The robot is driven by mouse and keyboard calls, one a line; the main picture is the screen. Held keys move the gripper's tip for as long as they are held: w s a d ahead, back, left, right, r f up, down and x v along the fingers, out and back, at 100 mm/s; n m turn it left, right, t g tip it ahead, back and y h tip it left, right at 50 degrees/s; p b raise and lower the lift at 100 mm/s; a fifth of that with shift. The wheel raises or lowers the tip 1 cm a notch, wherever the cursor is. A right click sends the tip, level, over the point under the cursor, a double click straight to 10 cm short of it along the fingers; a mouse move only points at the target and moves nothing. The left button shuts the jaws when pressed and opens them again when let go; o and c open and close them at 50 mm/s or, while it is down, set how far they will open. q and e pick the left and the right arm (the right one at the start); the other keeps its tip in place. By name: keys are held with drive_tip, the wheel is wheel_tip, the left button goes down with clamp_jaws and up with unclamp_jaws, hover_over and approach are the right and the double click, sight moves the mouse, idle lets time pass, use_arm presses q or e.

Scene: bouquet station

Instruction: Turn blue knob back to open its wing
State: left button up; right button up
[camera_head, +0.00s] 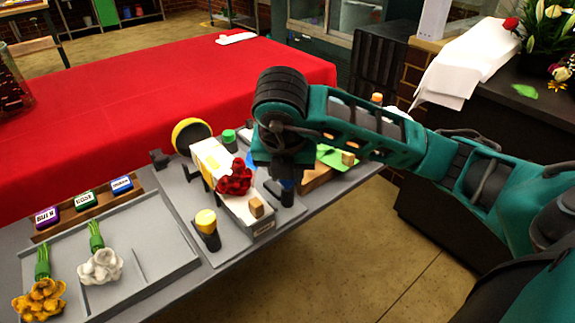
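My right arm comes in from the right, and its gripper (284,172) points down over the bouquet station on the grey table. Just under it is a black post with a little blue on top, which looks like the blue knob (288,184). The gripper hides most of it, and I cannot tell whether the fingers touch it or how far apart they are. Another blue patch (251,158) shows left of the gripper. A white wing-like panel (210,160) stands beside red flowers (235,180). The blue knob's wing cannot be made out clearly. My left gripper is not in view.
A yellow knob (206,220) and a green knob (229,138) stand nearby. A grey tray (165,262) holds white flowers (100,267) and orange flowers (40,299). A red-covered table (130,105) lies behind.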

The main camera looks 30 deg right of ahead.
idle(0.5)
drive_tip(key=o, duration=1)
drive_tip(key=shift+o, duration=0.2)
drive_tip(key=shift+a+r+p, duration=0.1)
drive_tip(key=shift+r+p, duration=0.25)
drive_tip(key=shift+r, duration=0.15)
drive_tip(key=p+v, duration=0.6)
drive_tip(key=v, duration=0.6)
